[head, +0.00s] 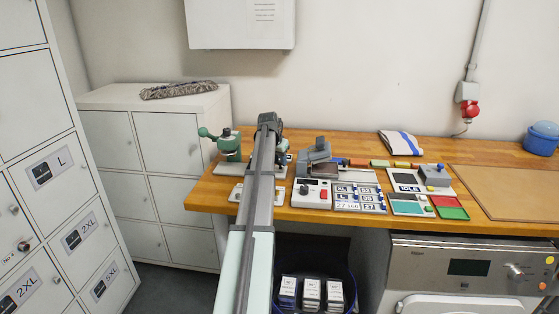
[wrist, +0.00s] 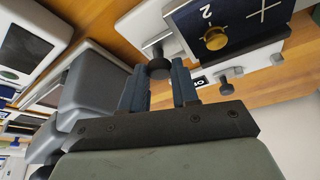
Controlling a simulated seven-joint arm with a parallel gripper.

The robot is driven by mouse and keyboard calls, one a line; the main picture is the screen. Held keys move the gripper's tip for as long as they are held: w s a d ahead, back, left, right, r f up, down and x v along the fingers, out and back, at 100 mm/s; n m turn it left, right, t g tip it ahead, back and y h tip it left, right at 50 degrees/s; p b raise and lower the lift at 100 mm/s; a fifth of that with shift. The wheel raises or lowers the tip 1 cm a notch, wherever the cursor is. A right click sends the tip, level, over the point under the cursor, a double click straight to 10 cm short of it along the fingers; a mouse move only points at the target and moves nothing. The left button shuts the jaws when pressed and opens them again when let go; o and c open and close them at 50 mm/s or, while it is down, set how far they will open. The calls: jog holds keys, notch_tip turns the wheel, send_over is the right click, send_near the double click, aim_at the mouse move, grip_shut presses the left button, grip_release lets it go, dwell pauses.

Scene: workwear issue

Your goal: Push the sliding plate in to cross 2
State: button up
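My gripper (wrist: 159,68) shows in the wrist view with its two blue fingers partly closed, one on each side of a dark round knob (wrist: 158,69). The knob fills the gap at the fingertips, and they look shut on it. It sits on a short stem at the edge of a white part. To its right is a dark navy plate (wrist: 236,22) with a white cross, a "2" and a brass knob (wrist: 213,38). I cannot tell how the plate's edge lines up with the cross. In the head view my arm hides most of this fixture.
A green lever press (head: 229,146) stands left of my arm on the wooden bench (head: 202,196). Two more dark knobs show in the wrist view.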

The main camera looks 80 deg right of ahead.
grip_shut()
jog(key=w, duration=0.9)
jog(key=o, duration=0.5)
grip_release()
jog(key=shift+r, duration=0.1)
jog(key=v, duration=1.3)
jog(key=shift+a+r, duration=0.25)
jog(key=shift+a, duration=0.05)
